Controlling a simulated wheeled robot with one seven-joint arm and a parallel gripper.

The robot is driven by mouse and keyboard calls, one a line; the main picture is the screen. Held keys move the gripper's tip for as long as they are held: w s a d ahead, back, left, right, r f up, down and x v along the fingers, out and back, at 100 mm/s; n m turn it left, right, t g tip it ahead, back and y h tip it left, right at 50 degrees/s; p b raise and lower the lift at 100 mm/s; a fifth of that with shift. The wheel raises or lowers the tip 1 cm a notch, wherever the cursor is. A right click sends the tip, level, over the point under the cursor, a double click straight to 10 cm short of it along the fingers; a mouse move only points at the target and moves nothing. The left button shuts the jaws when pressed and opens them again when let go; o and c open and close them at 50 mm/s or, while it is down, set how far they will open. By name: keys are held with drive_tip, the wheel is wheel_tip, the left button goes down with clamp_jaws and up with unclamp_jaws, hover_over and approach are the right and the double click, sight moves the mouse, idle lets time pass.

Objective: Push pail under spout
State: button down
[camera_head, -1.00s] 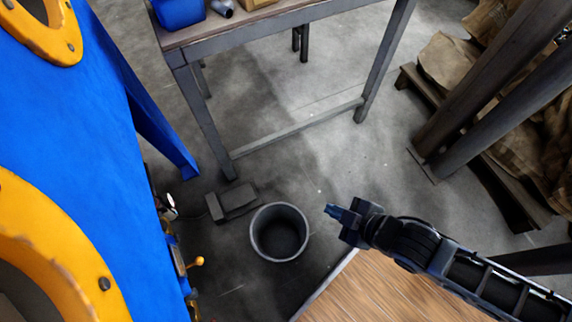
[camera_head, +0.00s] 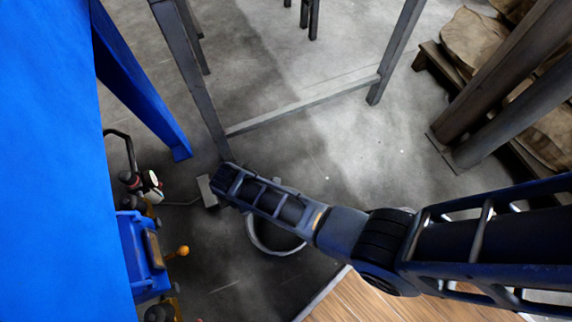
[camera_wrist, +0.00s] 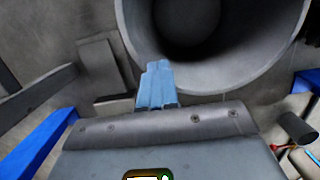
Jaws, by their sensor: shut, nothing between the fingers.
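The pail (camera_head: 264,247) is a grey round bucket standing on the floor. My forearm hides much of it in the head view, leaving the lower rim and part of the opening visible. In the wrist view the pail (camera_wrist: 140,32) fills the top, with its dark inside showing. My gripper (camera_wrist: 157,70) has its blue fingers together and empty, with the tips seen against the pail's near outer wall. I cannot tell whether they touch it. The gripper is hidden under my arm in the head view. I cannot make out the spout clearly.
The blue machine (camera_head: 50,160) stands at left, with an orange-knobbed lever (camera_head: 180,252) low on its side. A grey foot pedal (camera_head: 206,190) lies beside the pail. A metal table frame (camera_head: 300,106) stands behind. A wooden surface (camera_head: 370,303) is at bottom right.

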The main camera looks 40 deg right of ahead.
drive_tip(key=s+d, duration=0.1)
drive_tip(key=d, duration=0.2)
drive_tip(key=s+d+b, duration=0.1)
drive_tip(key=d, duration=0.3)
drive_tip(key=s+d+f+b, duration=0.1)
drive_tip(key=d, duration=0.3)
drive_tip(key=shift+s, duration=0.4)
drive_tip(key=shift+d+f, duration=0.1)
drive_tip(key=shift+f, duration=0.2)
drive_tip(key=shift+s+f, duration=0.15)
drive_tip(key=w+a, duration=0.3)
drive_tip(key=a, duration=0.6)
drive_tip(key=shift+w+a, duration=0.25)
drive_tip(key=shift+a, duration=0.1)
drive_tip(key=shift+d, duration=0.1)
